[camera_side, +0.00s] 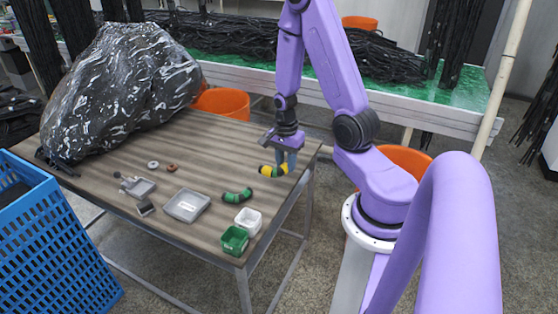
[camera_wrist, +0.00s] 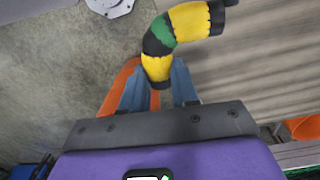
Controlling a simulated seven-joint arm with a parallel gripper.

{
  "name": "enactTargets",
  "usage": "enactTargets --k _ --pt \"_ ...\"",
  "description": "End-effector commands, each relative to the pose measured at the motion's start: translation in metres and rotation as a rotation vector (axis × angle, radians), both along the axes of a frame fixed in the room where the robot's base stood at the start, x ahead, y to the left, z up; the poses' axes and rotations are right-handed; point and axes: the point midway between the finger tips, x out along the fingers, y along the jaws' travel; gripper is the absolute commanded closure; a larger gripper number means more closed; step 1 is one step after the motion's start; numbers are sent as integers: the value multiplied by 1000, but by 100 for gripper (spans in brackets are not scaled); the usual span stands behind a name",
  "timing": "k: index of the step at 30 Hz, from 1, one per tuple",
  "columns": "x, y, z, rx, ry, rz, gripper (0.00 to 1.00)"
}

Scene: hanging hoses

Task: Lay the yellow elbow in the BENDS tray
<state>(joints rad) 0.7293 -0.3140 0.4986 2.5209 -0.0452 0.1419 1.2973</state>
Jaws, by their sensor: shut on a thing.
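The yellow elbow (camera_side: 268,170), a curved piece with yellow, black and green bands, is at my gripper near the right end of the table. My gripper (camera_side: 287,163) points down and its blue fingers are shut on one end of it. In the wrist view the elbow (camera_wrist: 188,22) curves up and to the right from between the fingertips (camera_wrist: 157,82). I cannot tell whether it touches the table. A shallow grey tray (camera_side: 199,198) with a white label lies at the table's front middle; it looks empty. Its lettering is too small to read.
A green and black elbow (camera_side: 237,196) lies between the grey tray and my gripper. A white bin (camera_side: 248,221) and a green bin (camera_side: 234,240) stand at the front corner. A scale (camera_side: 138,187) and small rings are left. A black bag (camera_side: 120,85) fills the back left.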

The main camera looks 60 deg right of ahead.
Motion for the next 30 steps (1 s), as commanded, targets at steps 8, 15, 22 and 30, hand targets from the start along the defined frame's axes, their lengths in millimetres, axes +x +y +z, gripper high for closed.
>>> enactTargets --k 8,15,22,30 --pt "25 10 -2 -4 -3 16 100" --pt "106 34 -15 -11 -6 45 100" --pt "179 76 -28 -16 -9 72 100" --pt "236 126 -39 -21 -15 92 100"
